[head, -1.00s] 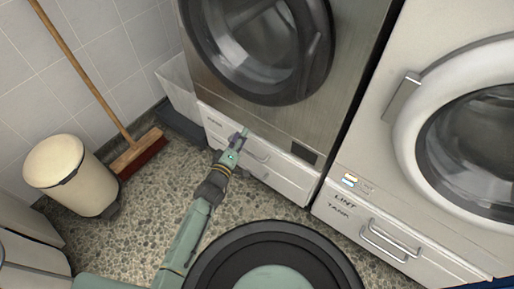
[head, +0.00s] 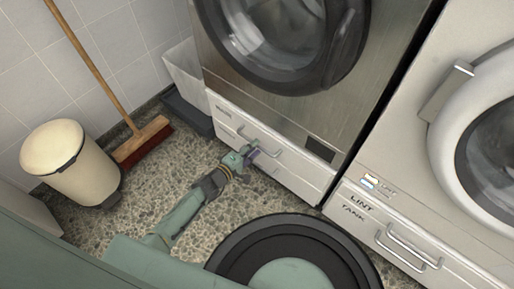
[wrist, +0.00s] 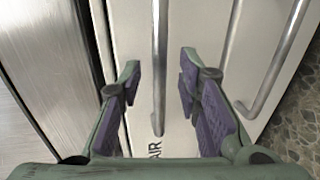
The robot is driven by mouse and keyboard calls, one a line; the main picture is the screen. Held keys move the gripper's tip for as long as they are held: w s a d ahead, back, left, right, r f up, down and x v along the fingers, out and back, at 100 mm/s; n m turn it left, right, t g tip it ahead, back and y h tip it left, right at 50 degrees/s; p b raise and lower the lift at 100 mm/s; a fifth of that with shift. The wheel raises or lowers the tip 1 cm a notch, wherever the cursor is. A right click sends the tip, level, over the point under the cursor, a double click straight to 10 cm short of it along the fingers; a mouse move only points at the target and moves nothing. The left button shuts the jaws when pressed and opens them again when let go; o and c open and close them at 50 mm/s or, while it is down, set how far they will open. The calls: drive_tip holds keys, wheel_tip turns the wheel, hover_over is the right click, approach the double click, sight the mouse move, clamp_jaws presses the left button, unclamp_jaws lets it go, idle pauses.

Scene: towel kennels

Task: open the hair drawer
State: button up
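The hair drawer (head: 232,121) is the upper white drawer front under the steel machine at centre. It looks closed. In the wrist view its silver bar handle (wrist: 158,40) runs lengthwise, with the letters "AIR" showing by its end. My gripper (wrist: 160,75) is open, with one purple-padded finger on each side of this handle and a gap on both sides. I cannot tell whether the fingertips reach past the bar. In the head view my gripper (head: 249,153) is at the drawer front and covers part of the handle.
A second bar handle (wrist: 275,62) belongs to the lower drawer, close to my right finger. A lint tank drawer (head: 365,222) is at right. A cream bin (head: 60,165), a broom (head: 143,143) and a pale container (head: 187,78) stand left. Speckled floor lies between.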

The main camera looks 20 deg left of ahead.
drive_tip(key=shift+b+x, duration=0.35)
drive_tip(key=shift+x, duration=0.9)
drive_tip(key=shift+c, duration=0.5)
clamp_jaws()
